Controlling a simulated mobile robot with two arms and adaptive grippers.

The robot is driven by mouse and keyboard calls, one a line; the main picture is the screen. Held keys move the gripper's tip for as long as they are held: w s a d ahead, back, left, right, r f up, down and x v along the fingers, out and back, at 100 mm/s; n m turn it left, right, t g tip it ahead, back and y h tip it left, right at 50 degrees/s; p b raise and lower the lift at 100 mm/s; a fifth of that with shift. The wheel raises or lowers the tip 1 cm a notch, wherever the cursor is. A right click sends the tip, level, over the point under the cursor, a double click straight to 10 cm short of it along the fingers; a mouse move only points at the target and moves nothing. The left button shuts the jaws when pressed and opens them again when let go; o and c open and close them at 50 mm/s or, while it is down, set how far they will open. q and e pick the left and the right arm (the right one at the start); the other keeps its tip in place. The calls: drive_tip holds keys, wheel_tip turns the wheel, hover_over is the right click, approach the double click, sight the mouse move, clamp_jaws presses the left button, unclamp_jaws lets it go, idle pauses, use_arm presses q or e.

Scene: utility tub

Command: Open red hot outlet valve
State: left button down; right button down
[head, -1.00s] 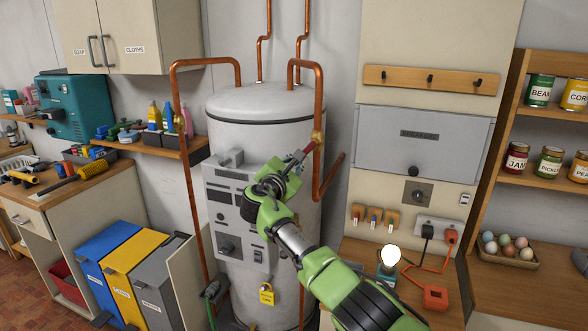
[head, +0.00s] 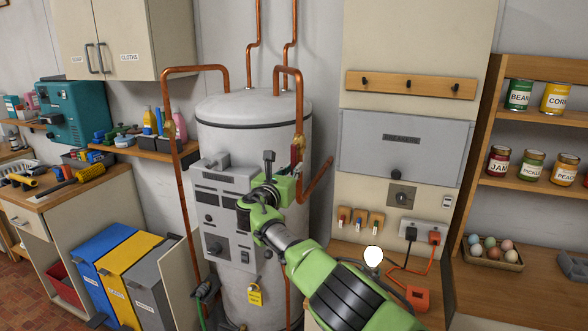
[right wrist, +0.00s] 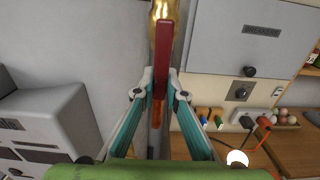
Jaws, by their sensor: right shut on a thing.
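The red lever of the hot outlet valve (right wrist: 164,45) shows in the right wrist view, with its brass body (right wrist: 172,10) at the top edge. In the head view the lever (head: 295,155) is small, partly hidden by my gripper, and lies roughly along the copper outlet pipe (head: 299,105) on the heater's right side. My right gripper (right wrist: 163,78) has its fingertips on both sides of the lever's near end and is shut on it. In the head view the right gripper (head: 287,178) is in front of the pipe. My left gripper is not in view.
The grey water heater (head: 250,110) stands directly behind and left of my right gripper. A bent copper pipe (head: 318,182) sticks out to the right below the valve. A grey breaker panel (head: 405,145) and a lit bulb (head: 373,256) are further right.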

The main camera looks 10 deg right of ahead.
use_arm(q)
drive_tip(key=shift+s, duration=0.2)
use_arm(e)
drive_tip(key=shift+d+r, duration=0.15)
drive_tip(key=shift+r, duration=0.1)
drive_tip(key=c, duration=2.1)
unclamp_jaws()
drive_tip(key=shift+o, duration=0.3)
drive_tip(key=shift+d+f, duration=0.1)
drive_tip(key=shift+f, duration=0.05)
drive_tip(key=shift+w, duration=0.1)
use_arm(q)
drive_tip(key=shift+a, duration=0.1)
use_arm(e)
drive_tip(key=shift+f, duration=0.1)
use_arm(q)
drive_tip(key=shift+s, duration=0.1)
use_arm(e)
drive_tip(key=shift+s+a, duration=0.5)
drive_tip(key=shift+a, duration=0.1)
drive_tip(key=v, duration=1)
drive_tip(key=shift+s, duration=0.35)
